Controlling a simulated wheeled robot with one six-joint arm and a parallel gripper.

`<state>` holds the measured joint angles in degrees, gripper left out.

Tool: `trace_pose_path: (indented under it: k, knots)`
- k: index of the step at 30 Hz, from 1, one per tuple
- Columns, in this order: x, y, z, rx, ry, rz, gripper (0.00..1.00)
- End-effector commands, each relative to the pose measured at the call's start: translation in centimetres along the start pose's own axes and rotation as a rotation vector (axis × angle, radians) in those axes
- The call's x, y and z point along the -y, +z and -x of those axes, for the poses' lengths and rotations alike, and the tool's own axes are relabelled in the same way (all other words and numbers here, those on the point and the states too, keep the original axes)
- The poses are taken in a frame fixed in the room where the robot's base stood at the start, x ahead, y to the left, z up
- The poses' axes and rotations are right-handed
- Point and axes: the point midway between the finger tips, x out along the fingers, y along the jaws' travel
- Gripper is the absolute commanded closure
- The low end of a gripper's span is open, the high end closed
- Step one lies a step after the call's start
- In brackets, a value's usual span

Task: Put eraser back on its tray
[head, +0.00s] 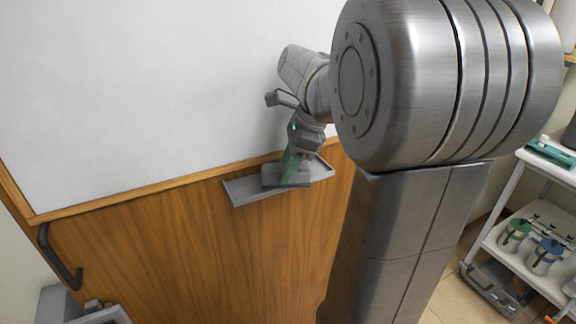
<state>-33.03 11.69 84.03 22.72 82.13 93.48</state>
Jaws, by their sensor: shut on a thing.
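The eraser (272,177) is a small dark grey block in the head view, low against the whiteboard's bottom edge. A green part rises from its middle, between it and my gripper; I cannot tell whether this belongs to the eraser or to a fingertip. My gripper (291,168) points down and is shut on the eraser from above. The grey tray (242,191) is a shallow ledge below the whiteboard. The eraser is over or in the tray's middle; I cannot tell whether it touches the tray floor. My gripper hides part of the eraser and tray.
The whiteboard (130,90) stands upright behind the tray, above a wooden panel (200,255). A white shelf cart (540,275) with jars and a green-topped item stands at right.

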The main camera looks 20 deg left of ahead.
Motion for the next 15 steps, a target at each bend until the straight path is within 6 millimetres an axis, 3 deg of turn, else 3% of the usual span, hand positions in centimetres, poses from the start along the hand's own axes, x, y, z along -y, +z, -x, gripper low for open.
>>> trace_pose_path:
  k: [10,11,14,15]
  knots:
    - [0.00,-0.19,-0.44,0.000,0.000,0.001,0.75]
    - [0.01,-0.21,-0.48,0.000,0.000,0.001,0.55]
    - [0.01,-0.19,-0.44,0.000,0.000,0.001,0.35]
    - [0.01,-0.19,-0.44,0.000,0.000,0.001,0.35]
